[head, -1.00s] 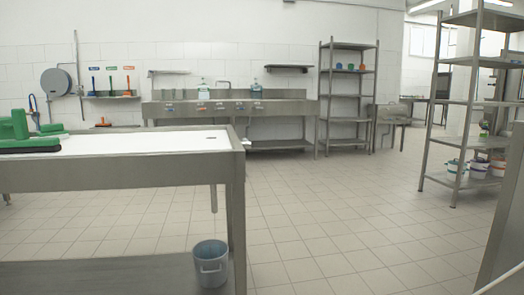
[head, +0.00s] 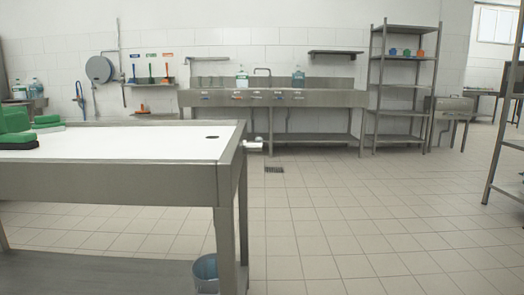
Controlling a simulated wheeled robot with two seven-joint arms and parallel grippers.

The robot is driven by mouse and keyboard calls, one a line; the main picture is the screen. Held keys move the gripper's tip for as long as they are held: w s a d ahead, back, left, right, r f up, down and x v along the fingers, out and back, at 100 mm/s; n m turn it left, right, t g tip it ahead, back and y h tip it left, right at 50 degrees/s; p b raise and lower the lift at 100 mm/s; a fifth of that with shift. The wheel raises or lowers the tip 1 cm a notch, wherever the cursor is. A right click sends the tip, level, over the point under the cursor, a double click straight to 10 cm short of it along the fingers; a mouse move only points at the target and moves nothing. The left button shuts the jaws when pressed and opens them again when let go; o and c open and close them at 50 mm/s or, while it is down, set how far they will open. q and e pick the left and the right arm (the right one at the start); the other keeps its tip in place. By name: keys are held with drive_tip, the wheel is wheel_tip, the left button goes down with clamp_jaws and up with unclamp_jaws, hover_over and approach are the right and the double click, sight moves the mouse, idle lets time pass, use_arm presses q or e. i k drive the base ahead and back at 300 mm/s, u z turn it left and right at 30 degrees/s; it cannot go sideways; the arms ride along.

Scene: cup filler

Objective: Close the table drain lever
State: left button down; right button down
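The steel table (head: 130,183) with a white top stands at the left front. A small metal drain fitting with a lever (head: 253,145) sticks out from the table's right end. It is too small to tell how the lever is turned. Neither of my grippers is in view.
Green things (head: 16,125) lie on the table's left end. A grey-blue bucket (head: 206,271) stands on the lower shelf under the right end. A steel sink counter (head: 270,98) and a shelf rack (head: 402,85) line the back wall. The tiled floor (head: 370,215) right of the table is clear.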

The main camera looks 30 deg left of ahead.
sight(257, 146)
drive_tip(key=i, duration=0.8)
drive_tip(key=u, duration=2.3)
drive_tip(key=i, duration=0.5)
drive_tip(key=z, duration=0.05)
